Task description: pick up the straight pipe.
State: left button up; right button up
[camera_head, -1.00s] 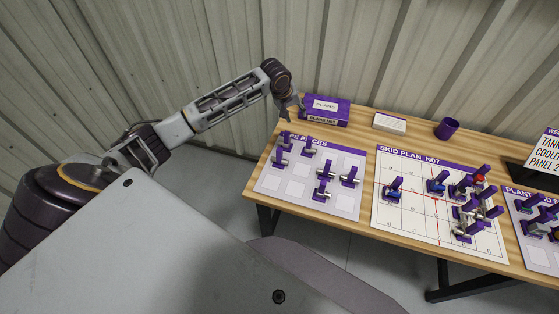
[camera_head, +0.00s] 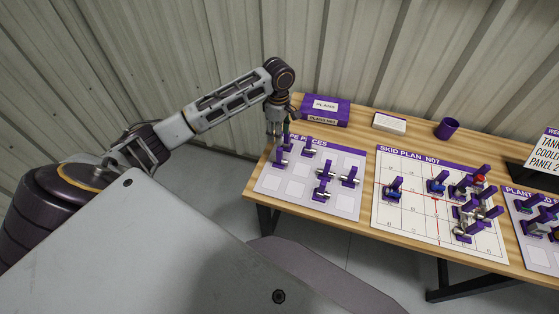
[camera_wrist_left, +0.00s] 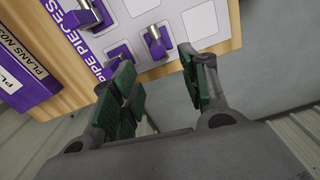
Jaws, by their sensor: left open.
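Several grey pipe pieces with purple upright grips stand on the pipe pieces sheet (camera_head: 270,181) at the table's left. One piece (camera_head: 309,151) stands near its middle top, another (camera_head: 348,177) at its right. Which one is the straight pipe I cannot tell for sure. My left gripper (camera_head: 279,132) hangs over the sheet's upper left corner, pointing down, with its fingers partly over the nearest pieces. In the left wrist view, my open left gripper (camera_wrist_left: 160,80) has green pads and nothing between them. A silver piece with a purple grip (camera_wrist_left: 156,43) shows beyond the fingertips. My right gripper is not in view.
A purple plans box (camera_head: 326,110) stands close to the right of the left gripper. A white box (camera_head: 389,123) and a purple cup (camera_head: 447,128) stand further right. The skid plan board (camera_head: 405,222) holds several pieces. The corrugated wall is behind the table.

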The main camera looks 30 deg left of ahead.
aim_at(279, 149)
pick_arm(q)
jog(key=shift+n, duration=0.6)
jog(key=shift+f, duration=0.1)
jog(key=shift+f, duration=4.2)
jog(key=shift+f, duration=0.1)
jog(key=shift+w+d+f+p, duration=0.1)
jog(key=shift+f+p, duration=0.1)
jog(key=shift+f, duration=1.05)
jog(key=shift+w+f+p, duration=0.1)
jog(key=shift+f+p, duration=0.05)
jog(key=shift+f, duration=1.1)
jog(key=shift+s, duration=0.1)
grip_shut()
